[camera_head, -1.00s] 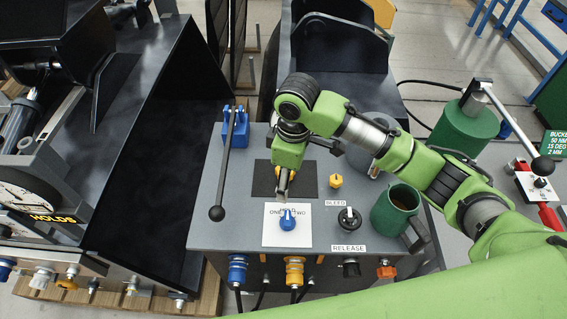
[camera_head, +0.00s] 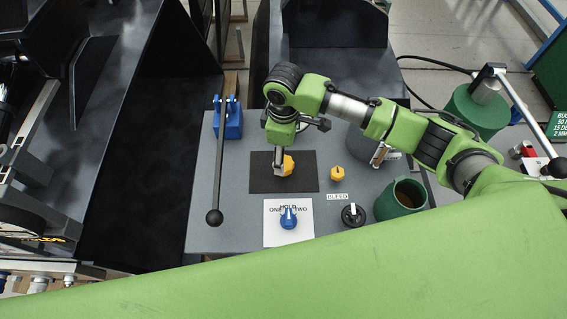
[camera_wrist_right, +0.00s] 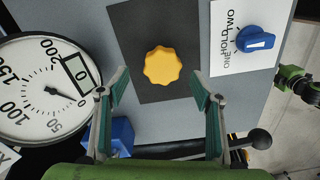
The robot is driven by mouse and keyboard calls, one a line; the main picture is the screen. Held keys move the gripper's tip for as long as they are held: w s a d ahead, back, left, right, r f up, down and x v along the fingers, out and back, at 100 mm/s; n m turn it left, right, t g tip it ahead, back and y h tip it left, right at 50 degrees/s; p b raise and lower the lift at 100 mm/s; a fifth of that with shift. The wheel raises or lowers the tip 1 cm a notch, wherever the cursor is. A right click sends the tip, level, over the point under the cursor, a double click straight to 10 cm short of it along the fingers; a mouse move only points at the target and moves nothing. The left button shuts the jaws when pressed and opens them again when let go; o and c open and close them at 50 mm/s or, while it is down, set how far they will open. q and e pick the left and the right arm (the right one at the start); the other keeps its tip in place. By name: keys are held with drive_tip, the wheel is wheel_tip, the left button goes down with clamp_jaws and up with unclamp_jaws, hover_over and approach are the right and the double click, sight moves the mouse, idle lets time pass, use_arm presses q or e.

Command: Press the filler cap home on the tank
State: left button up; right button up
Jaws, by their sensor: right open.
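A yellow lobed cap (camera_head: 289,166) sits on a dark rectangular panel (camera_head: 305,185) on the grey bench top. I take it to be the filler cap; it also shows in the right wrist view (camera_wrist_right: 162,65). My right gripper (camera_head: 279,170) points down beside and above it, partly covering it. In the wrist view its two fingers (camera_wrist_right: 162,90) are apart with nothing between them, and the cap lies beyond the tips. I cannot tell which part is the tank, or whether the cap is fully seated. My left gripper is not in view.
A smaller yellow knob (camera_head: 337,173), a blue selector (camera_head: 288,218) and a black BLEED knob (camera_head: 353,214) stand nearby. A black lever (camera_head: 218,165) with blue base (camera_head: 228,120) is at left. A large dial (camera_wrist_right: 45,90) shows in the wrist view.

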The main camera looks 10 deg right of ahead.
drive_tip(key=shift+w+f, duration=0.1)
drive_tip(key=shift+f, duration=0.2)
drive_tip(key=f, duration=0.1)
drive_tip(key=f+p, duration=0.1)
drive_tip(key=f, duration=0.1)
drive_tip(key=shift+s+a+p, duration=0.2)
drive_tip(key=shift+s+p, duration=0.05)
drive_tip(key=shift+p, duration=0.15)
drive_tip(key=shift+f, duration=1.1)
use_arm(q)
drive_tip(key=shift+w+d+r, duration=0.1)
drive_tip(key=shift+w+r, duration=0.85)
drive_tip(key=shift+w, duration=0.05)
use_arm(e)
drive_tip(key=shift+w, duration=0.1)
drive_tip(key=c, duration=1.2)
